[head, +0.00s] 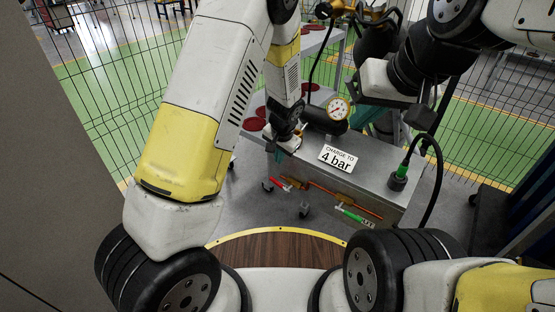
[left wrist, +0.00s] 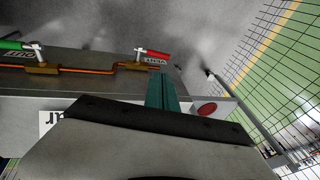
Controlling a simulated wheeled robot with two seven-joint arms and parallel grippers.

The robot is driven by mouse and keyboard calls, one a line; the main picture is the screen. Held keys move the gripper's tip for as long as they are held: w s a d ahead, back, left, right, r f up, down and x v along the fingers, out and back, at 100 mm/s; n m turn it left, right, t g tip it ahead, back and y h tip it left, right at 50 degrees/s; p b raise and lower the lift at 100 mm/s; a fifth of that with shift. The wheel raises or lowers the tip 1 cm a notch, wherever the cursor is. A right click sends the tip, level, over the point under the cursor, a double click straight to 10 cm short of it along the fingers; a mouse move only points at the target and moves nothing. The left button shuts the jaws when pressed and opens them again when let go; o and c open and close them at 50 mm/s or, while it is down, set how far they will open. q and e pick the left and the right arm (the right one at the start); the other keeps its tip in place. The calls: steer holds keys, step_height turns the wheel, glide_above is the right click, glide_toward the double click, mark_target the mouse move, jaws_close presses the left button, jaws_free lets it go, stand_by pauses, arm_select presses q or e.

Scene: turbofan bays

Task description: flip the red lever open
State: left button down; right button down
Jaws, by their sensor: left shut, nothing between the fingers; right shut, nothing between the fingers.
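The red lever (head: 280,184) sits on a valve at the left end of the orange pipe, on the front of the grey bench. In the left wrist view the red lever (left wrist: 156,54) lies roughly along the pipe, beside a small label. My left gripper (head: 280,156) has teal fingers pointing down above the lever, near the bench's left end. In the left wrist view its fingers (left wrist: 162,92) are shut and empty, and their tips appear close to the lever; contact cannot be told. My right gripper (head: 384,122) is high at the right, partly hidden by its arm.
A green lever (head: 351,214) is further right on the orange pipe (head: 330,193). The bench (head: 375,180) carries a "CHARGE TO 4 bar" sign (head: 338,158), a pressure gauge (head: 338,109) and a green-collared hose fitting (head: 400,174). A wire fence stands behind.

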mark_target(274, 181)
arm_select(q)
steer(key=x, duration=1.4)
steer(key=shift+d+f, duration=0.1)
steer(key=shift+f, duration=0.25)
steer(key=shift+a+f+g+h, duration=0.3)
steer(key=shift+g, duration=0.1)
steer(key=shift+w+f+h, duration=0.1)
steer(key=shift+w+h, duration=0.05)
steer(key=shift+h, duration=0.15)
steer(key=shift+w+a+f, duration=0.15)
steer(key=shift+a+f, duration=0.05)
steer(key=shift+f, duration=0.05)
